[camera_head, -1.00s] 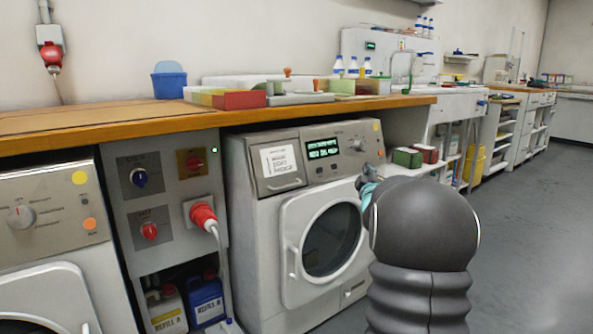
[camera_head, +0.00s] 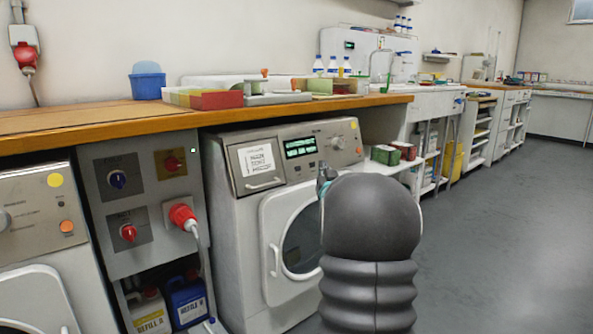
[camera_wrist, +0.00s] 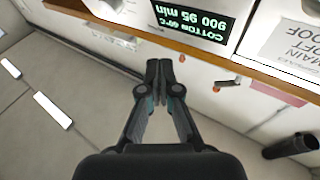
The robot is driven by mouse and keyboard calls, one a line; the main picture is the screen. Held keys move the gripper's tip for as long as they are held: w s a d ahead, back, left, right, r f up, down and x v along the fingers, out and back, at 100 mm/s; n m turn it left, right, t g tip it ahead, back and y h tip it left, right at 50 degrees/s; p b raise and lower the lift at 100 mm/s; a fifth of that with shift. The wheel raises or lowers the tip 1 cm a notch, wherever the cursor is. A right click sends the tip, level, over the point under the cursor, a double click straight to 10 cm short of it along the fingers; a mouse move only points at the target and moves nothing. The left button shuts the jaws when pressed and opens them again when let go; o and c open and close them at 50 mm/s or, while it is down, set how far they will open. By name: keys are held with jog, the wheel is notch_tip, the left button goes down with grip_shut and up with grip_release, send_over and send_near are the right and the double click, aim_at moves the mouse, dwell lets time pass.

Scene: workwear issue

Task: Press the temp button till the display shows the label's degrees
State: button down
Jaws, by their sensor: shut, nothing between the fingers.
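The washer's lit green display (camera_head: 300,147) is on its front panel. In the wrist view the display (camera_wrist: 195,18) is tilted and seems to read cotton, about 60 °C, with 900 and 95 min below. The white printed label (camera_head: 256,160) is on the drawer left of it; its degrees are not legible. Part of the label (camera_wrist: 290,40) shows in the wrist view, cut off. My gripper (camera_wrist: 158,68) is shut and empty, its tips apart from the display. In the head view my gripper (camera_head: 325,174) is below right of the display, partly behind my arm. I cannot pick out the temp button.
The round door (camera_head: 305,240) is below the panel, partly hidden by my arm. A dial (camera_head: 338,142) is right of the display. A wooden counter (camera_head: 80,120) with trays overhangs the washer. A red plug (camera_head: 183,217) is on the left cabinet. Open floor lies right.

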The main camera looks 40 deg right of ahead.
aim_at(298, 168)
dwell(0.3)
jog(key=shift+w+a+f+p, duration=0.15)
jog(key=shift+w+f, duration=0.3)
jog(key=shift+w, duration=0.95)
jog(key=shift+w+a+f+p, duration=0.15)
jog(key=shift+w+f, duration=0.3)
jog(key=shift+w, duration=0.95)
jog(key=shift+w+a+f+p, duration=0.15)
jog(key=shift+w+f, duration=0.3)
jog(key=shift+w, duration=0.95)
jog(key=shift+d, duration=0.1)
jog(key=shift+w, duration=0.1)
jog(key=shift+w+f+b, duration=0.1)
jog(key=shift+w+b, duration=0.2)
jog(key=shift+b, duration=0.2)
